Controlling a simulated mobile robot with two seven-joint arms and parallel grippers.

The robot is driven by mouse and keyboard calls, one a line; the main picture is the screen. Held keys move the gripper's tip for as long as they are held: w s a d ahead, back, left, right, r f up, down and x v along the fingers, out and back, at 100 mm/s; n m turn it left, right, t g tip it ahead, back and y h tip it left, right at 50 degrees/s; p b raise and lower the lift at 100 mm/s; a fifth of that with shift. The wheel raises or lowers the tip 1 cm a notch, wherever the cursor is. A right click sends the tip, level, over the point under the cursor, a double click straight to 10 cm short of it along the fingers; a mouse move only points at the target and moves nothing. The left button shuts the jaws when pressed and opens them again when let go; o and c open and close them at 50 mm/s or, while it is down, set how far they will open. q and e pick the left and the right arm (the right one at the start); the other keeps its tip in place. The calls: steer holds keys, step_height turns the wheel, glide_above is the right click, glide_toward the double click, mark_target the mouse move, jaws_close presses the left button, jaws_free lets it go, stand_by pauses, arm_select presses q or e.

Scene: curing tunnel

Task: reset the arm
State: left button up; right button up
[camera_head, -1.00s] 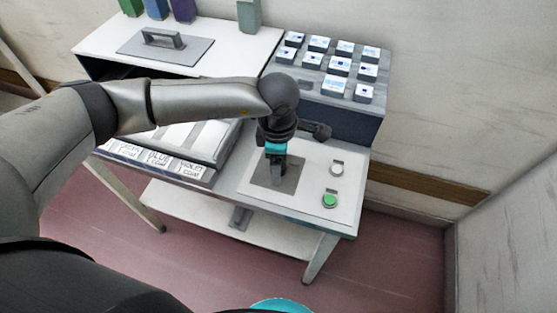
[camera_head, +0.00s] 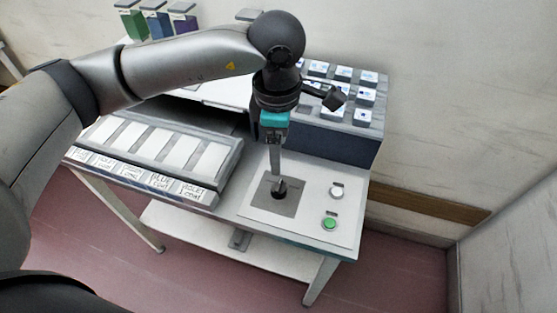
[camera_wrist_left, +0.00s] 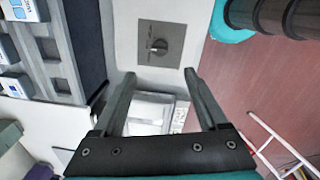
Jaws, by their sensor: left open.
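My left arm comes in from the left in the head view, and its left gripper (camera_head: 275,172) points down over the table. In the left wrist view the gripper (camera_wrist_left: 160,73) has its two fingers spread, with nothing between them. A dark knob (camera_head: 280,188) stands on a grey square plate (camera_head: 260,203) on the white tabletop. The fingertips are above the knob in the head view; the wrist view shows the knob (camera_wrist_left: 158,46) beyond the fingertips, apart from them. My right gripper is not in view.
A white button (camera_head: 337,191) and a green button (camera_head: 329,223) are right of the plate. A labelled tray (camera_head: 225,170) with pale strips lies to the left. A grey block (camera_head: 335,139) bearing several small white boxes stands behind. Coloured containers (camera_head: 157,22) are at the back left.

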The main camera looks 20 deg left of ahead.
arm_select(q)
steer(key=shift+r, duration=0.6)
